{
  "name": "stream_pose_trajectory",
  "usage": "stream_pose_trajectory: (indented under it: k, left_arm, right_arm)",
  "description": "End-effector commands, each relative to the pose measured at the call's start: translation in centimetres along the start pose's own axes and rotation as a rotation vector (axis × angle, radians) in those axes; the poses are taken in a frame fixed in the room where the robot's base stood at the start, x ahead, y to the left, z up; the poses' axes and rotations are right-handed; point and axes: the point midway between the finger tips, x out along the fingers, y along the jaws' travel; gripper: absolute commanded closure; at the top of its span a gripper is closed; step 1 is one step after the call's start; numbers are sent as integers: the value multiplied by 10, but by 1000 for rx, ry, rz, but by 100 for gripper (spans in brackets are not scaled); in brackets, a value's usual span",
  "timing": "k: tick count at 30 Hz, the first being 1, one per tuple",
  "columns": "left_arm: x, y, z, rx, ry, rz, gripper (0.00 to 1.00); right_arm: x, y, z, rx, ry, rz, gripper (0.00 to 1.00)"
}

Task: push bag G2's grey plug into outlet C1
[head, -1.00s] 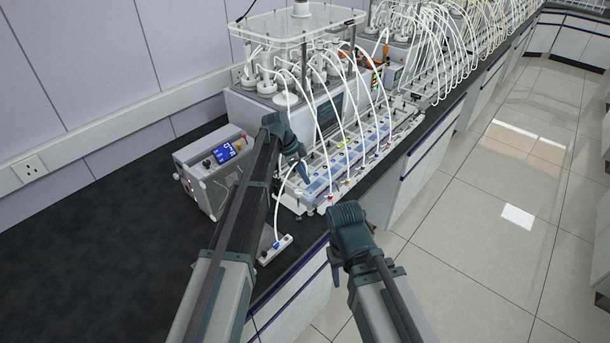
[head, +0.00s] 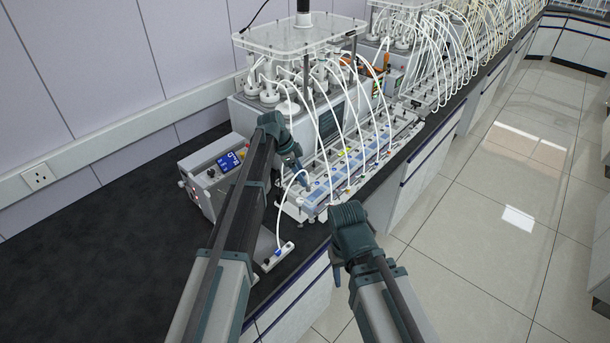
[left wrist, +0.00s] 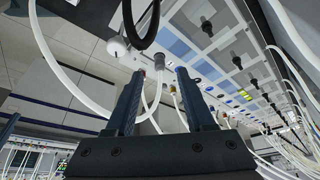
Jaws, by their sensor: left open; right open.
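My left gripper (head: 303,181) is over the near end of the long row of blue-and-white blocks (head: 343,168) on the bench. In the left wrist view its two dark fingers (left wrist: 161,76) are apart. A grey cylindrical plug (left wrist: 159,62) with a white tube shows between and just beyond the fingertips; I cannot tell whether it touches a finger. My right gripper (head: 337,276) hangs in front of the bench edge, away from the blocks, and is open. I cannot make out the labels G2 or C1, and no bag can be clearly identified.
A control box with a blue display (head: 228,162) stands left of the left arm. A small white bar with a blue fitting (head: 278,255) lies near the bench edge. Reactors with many white tubes (head: 300,85) stand behind. The dark bench top (head: 90,260) at left is clear.

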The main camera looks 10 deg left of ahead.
Motion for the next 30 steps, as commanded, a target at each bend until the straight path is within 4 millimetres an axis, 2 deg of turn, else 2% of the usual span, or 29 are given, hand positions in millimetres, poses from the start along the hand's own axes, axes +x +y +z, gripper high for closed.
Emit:
stream_pose_trajectory:
  k: [1, 3, 12, 15, 19, 30]
  left_arm:
    - [-17, 0, -3, -1, 0, 0, 46]
    - [-29, 0, -3, -1, 0, 0, 46]
    - [-78, 0, -3, -1, 0, 0, 46]
    - [-88, 0, -2, 0, 0, 0, 46]
    - [-93, 0, -1, 1, 0, 1, 46]
    - [-92, 0, 0, 1, 0, 0, 46]
  right_arm:
    - [-17, 2, 1, 0, 0, 0, 50]
    - [-28, 3, 2, 2, 0, 0, 50]
    - [-72, 7, 4, 12, 0, -2, 50]
    - [-81, 7, 5, 14, 0, -3, 50]
    - [-86, 8, 5, 15, 0, -3, 50]
    - [-84, 8, 5, 15, 0, -3, 50]
